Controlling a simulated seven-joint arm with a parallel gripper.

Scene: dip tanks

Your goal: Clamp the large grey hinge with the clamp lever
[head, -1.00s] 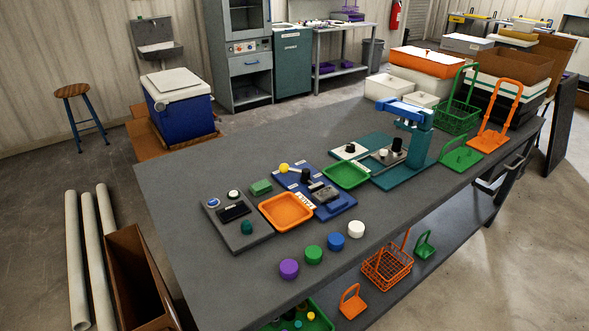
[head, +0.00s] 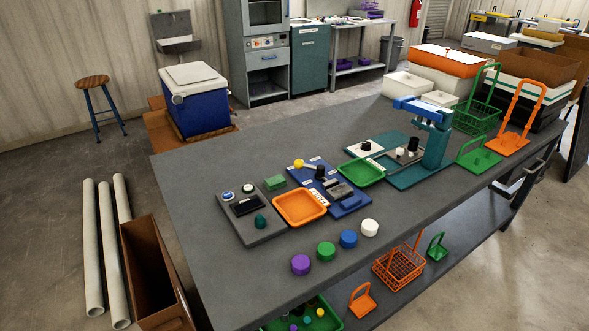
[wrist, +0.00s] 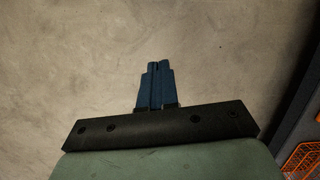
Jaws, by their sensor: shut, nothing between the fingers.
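A blue plate (head: 351,208) lies on the grey table and bears a grey hinge-like block (head: 341,190), which I take for the large grey hinge. A lever with a yellow ball end (head: 298,163) and a black knob (head: 320,171) stands at the back of the same plate. I take this for the clamp lever, but it is too small to tell whether it bears on the hinge. My gripper (wrist: 157,67) shows only in the wrist view. Its blue fingers are shut and empty, over bare concrete floor, away from the plate.
An orange tray (head: 281,209) and a grey panel (head: 260,233) adjoin the plate on its left. Several round coloured pieces, one white (head: 369,228), stand in front. A teal stand (head: 436,150) rises to the right. The table's left back (head: 215,160) is clear. In the wrist view, an orange basket (wrist: 301,160) shows at lower right.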

